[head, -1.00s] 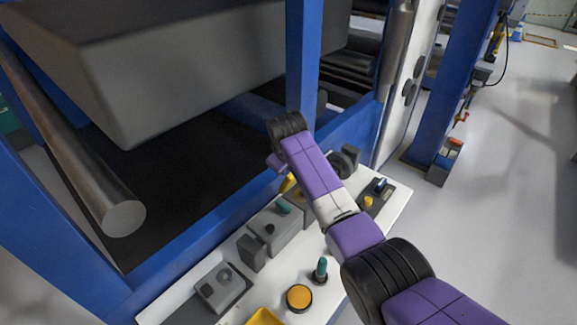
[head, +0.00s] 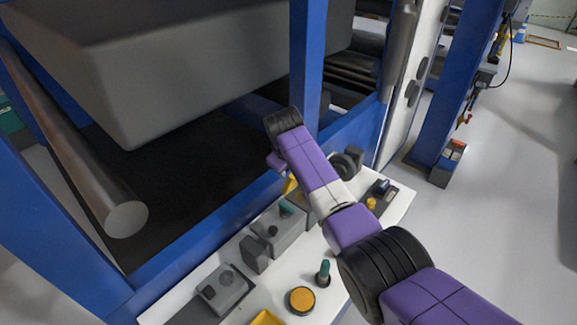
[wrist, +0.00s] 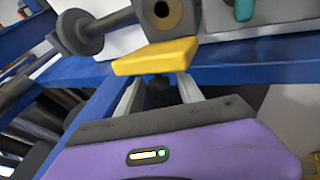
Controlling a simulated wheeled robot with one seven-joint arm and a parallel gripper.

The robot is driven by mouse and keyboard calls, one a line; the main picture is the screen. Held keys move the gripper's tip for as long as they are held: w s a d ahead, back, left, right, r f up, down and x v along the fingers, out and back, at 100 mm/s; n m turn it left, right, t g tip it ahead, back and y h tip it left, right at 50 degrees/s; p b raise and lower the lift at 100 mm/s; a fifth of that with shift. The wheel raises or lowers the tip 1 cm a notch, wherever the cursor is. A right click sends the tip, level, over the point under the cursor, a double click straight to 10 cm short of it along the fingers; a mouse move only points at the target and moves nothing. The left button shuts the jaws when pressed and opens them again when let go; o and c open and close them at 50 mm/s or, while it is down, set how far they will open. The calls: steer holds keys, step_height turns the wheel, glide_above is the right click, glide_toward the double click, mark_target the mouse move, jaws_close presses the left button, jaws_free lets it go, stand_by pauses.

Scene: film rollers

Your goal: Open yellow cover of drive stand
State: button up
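The yellow cover (wrist: 155,57) is a flat yellow flap at the top middle of the wrist view, below a dark block with a brass-rimmed round hole (wrist: 162,13). In the head view a sliver of yellow (head: 290,184) shows beside my arm, at the panel's far edge. My gripper (wrist: 159,86) has its two light grey fingers spread apart. They reach up to the yellow cover's lower edge, and their tips are hidden at it. I cannot tell whether they touch it. Nothing shows held between them. In the head view my arm hides the fingers.
The white panel (head: 190,305) carries grey control boxes (head: 278,230), an orange button (head: 300,300), a teal-topped knob (head: 323,273) and a round dark handwheel (head: 345,166). A blue post (head: 307,60) and blue beam stand close behind my wrist. Open floor lies at the right.

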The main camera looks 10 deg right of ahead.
steer(key=shift+v, duration=3.85)
